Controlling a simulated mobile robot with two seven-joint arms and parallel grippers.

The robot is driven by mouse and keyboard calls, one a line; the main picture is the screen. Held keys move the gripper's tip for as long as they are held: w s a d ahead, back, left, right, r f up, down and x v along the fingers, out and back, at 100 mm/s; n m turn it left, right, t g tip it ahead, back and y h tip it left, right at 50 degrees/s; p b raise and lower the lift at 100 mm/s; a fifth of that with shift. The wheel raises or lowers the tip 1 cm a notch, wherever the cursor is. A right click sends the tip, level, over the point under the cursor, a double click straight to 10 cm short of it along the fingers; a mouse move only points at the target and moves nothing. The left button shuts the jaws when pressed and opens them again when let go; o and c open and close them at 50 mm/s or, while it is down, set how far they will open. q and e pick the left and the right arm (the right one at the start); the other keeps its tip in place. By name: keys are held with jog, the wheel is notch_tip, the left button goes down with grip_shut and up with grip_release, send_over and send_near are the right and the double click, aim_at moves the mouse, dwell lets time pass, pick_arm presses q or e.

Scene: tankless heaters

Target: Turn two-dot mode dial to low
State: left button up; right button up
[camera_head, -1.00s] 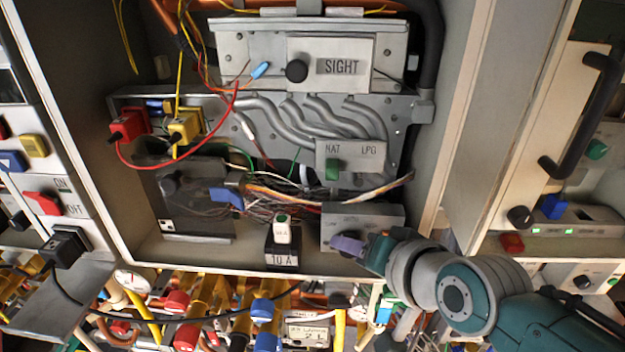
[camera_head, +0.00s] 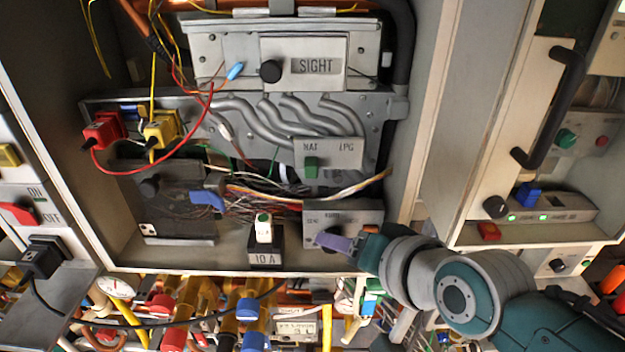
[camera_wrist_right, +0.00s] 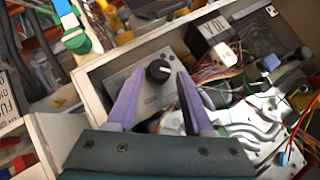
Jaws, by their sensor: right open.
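A round black dial (camera_wrist_right: 158,70) with a white pointer mark sits on a grey panel (camera_wrist_right: 138,88) in the right wrist view. The same panel (camera_head: 350,215) shows at the lower right of the open cabinet in the head view, with small labels along its top. The dots and the label that the pointer faces are too small to read. My right gripper (camera_wrist_right: 160,72), with purple fingers, is open, one finger on each side of the dial in the picture; contact cannot be told. In the head view my right gripper (camera_head: 332,241) covers the panel's lower part. My left gripper is not in view.
A 10 A switch block (camera_head: 264,243) stands just left of the panel. Loose wires (camera_head: 270,196) run close above it. The NAT/LPG switch plate (camera_head: 328,154) and SIGHT panel (camera_head: 318,66) are higher up. The cabinet's right wall (camera_head: 440,120) is close to my arm.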

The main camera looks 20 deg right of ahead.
jog(key=v, duration=0.7)
jog(key=shift+s+r, duration=0.15)
jog(key=shift+s, duration=0.1)
